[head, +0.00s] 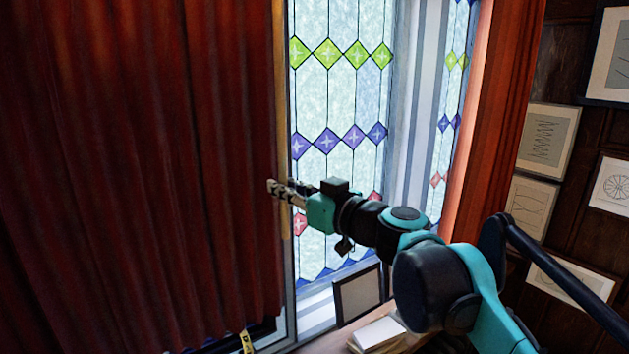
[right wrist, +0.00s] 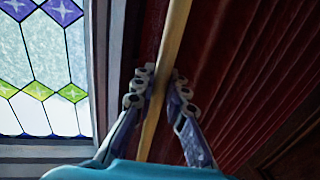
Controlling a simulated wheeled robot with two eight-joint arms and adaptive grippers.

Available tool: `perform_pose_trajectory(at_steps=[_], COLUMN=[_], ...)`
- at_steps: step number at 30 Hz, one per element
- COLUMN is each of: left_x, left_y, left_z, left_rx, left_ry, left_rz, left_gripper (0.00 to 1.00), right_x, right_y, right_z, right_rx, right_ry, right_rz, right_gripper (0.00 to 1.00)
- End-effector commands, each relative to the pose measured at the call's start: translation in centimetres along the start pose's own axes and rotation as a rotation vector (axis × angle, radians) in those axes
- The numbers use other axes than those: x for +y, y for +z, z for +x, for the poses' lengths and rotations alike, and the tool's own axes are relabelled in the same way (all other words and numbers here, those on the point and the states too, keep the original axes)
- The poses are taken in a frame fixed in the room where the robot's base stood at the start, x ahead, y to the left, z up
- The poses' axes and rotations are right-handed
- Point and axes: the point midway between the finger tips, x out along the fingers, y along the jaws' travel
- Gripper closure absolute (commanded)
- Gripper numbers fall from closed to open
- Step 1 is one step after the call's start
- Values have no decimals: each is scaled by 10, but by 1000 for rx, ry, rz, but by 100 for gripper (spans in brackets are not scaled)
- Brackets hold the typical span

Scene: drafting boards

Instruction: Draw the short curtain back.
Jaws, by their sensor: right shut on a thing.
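A dark red curtain (head: 130,170) hangs over the left part of the head view, its hem showing near the bottom. A pale wood-coloured rod (head: 286,222) runs down its right edge, beside the window. My right gripper (head: 276,190) is at this edge, around mid-height. In the right wrist view the rod (right wrist: 172,40) passes between the fingertips of my right gripper (right wrist: 160,78), which is shut on it. The curtain's folds (right wrist: 225,70) lie to the right there. My left gripper is not in view.
A leaded window (head: 335,110) with coloured diamonds is uncovered right of the curtain. Another red curtain (head: 500,100) hangs at its right side. Below stand a dark-framed panel (head: 358,294) and a paper stack (head: 378,334). Framed pictures (head: 548,140) hang on the dark wall.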

Motion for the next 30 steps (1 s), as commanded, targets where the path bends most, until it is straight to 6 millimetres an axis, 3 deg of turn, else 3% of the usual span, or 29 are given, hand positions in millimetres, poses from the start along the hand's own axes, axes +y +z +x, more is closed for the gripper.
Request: perform_pose_trajectory(at_steps=[1, 3, 18, 24, 30], left_x=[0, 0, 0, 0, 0], left_y=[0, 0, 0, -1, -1], left_z=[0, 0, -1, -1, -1], left_rx=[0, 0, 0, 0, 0], left_ry=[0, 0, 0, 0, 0], left_rz=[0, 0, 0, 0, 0], left_gripper=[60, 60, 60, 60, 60], right_x=[-22, -48, -224, -288, -337], right_y=[0, 0, 0, 0, 0], right_z=[4, 9, 44, 56, 66], right_rx=[-1, -1, 0, 0, 0], right_ry=[-10, -11, -11, -9, -6], right_rz=[-1, -1, -1, -1, -1], right_gripper=[100, 100, 100, 100, 100])
